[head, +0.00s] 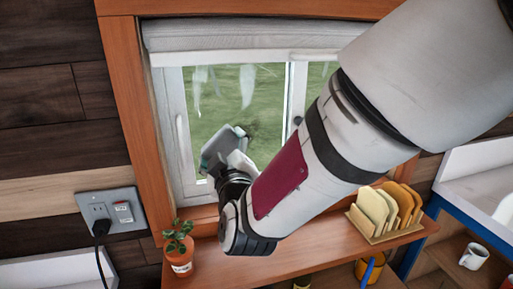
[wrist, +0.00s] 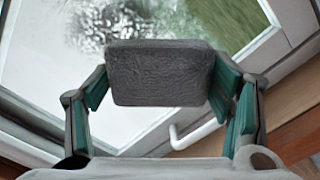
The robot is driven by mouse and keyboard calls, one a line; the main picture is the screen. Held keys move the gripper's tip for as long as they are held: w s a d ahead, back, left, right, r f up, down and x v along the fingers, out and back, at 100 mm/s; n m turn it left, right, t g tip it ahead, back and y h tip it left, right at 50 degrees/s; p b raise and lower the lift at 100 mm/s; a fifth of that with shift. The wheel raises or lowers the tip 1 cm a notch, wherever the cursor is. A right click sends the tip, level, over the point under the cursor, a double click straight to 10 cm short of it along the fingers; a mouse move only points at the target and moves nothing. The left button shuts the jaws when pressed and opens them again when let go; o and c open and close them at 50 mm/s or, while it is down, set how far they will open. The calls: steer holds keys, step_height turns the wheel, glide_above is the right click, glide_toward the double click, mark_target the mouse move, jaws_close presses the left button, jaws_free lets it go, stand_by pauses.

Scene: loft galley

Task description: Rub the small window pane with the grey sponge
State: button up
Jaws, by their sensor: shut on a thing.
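The grey sponge (wrist: 160,75) is held between the two green-padded fingers of my gripper (wrist: 160,88) in the wrist view. In the head view the sponge (head: 222,143) shows at the end of my gripper (head: 226,155), in front of the left window pane (head: 205,115). The pane also shows in the wrist view (wrist: 45,60), with a dark smudge and whitish streaks on it. The sponge is close to the glass; I cannot tell whether it touches. My arm hides part of the right pane.
A wooden shelf (head: 330,241) runs below the window, with a potted plant (head: 179,250) at left and a rack of boards (head: 385,212) at right. A white window handle (wrist: 195,134) lies near my gripper. A socket with a plug (head: 110,212) is on the left wall.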

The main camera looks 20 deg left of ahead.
mark_target(263, 135)
steer(key=shift+x, duration=1)
steer(key=shift+b, duration=0.3)
steer(key=shift+w+d+b, duration=0.25)
steer(key=shift+w+d, duration=0.2)
steer(key=shift+d, duration=0.35)
steer(key=shift+w+d+b, duration=0.2)
steer(key=shift+w+d, duration=0.25)
steer(key=shift+d, duration=0.35)
steer(key=shift+w+d+b, duration=0.5)
steer(key=shift+w+d, duration=0.15)
steer(key=shift+d, duration=0.35)
steer(key=shift+w+d+b, duration=0.45)
steer(key=shift+w+d, duration=0.15)
steer(key=shift+d, duration=0.4)
steer(key=shift+w+d+b, duration=0.5)
steer(key=shift+w+d, duration=0.15)
steer(key=shift+d, duration=0.3)
steer(key=shift+a, duration=0.1)
